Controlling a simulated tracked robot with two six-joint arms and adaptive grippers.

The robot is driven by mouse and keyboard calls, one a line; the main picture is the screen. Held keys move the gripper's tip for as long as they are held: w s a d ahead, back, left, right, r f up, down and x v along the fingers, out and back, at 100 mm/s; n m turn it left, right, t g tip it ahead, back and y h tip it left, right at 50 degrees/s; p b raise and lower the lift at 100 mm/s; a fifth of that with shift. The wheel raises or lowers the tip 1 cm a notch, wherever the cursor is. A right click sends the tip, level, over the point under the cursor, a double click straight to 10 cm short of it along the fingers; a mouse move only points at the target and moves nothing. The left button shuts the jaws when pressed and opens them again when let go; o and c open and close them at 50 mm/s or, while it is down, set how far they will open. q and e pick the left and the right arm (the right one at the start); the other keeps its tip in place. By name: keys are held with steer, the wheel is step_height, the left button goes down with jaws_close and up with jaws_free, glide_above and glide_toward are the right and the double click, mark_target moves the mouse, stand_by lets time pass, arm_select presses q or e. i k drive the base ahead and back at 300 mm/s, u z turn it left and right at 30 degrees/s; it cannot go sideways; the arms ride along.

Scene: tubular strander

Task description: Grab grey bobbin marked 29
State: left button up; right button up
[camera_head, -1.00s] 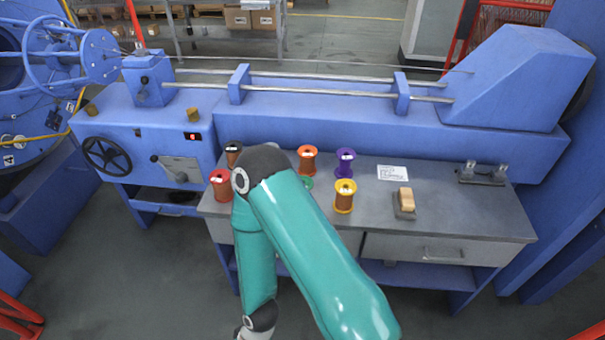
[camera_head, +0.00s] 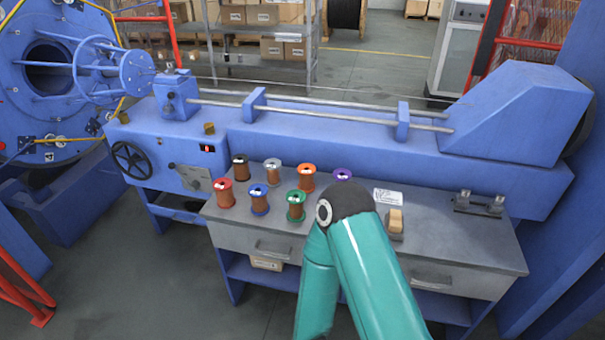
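The grey bobbin (camera_head: 272,172) stands upright in the back row on the grey workbench top (camera_head: 468,230), with copper-coloured wire on it. Its label is too small to read. A black bobbin (camera_head: 240,168) is to its left and an orange bobbin (camera_head: 307,178) to its right. In front are a red bobbin (camera_head: 224,194), a blue bobbin (camera_head: 259,200) and a green bobbin (camera_head: 296,206). A purple bobbin (camera_head: 342,175) is partly covered by my teal arm. Neither gripper is in view.
My teal arm's bent joint covers part of the bench right of the green bobbin. A white paper (camera_head: 388,197) and a block on a stand (camera_head: 396,221) lie to the right. The blue machine bed (camera_head: 330,152) runs behind the bench. The bench's right part has free room.

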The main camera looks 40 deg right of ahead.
mark_target(271, 165)
steer(key=z, duration=0.4)
steer(key=i, duration=1.05)
steer(key=u, duration=0.05)
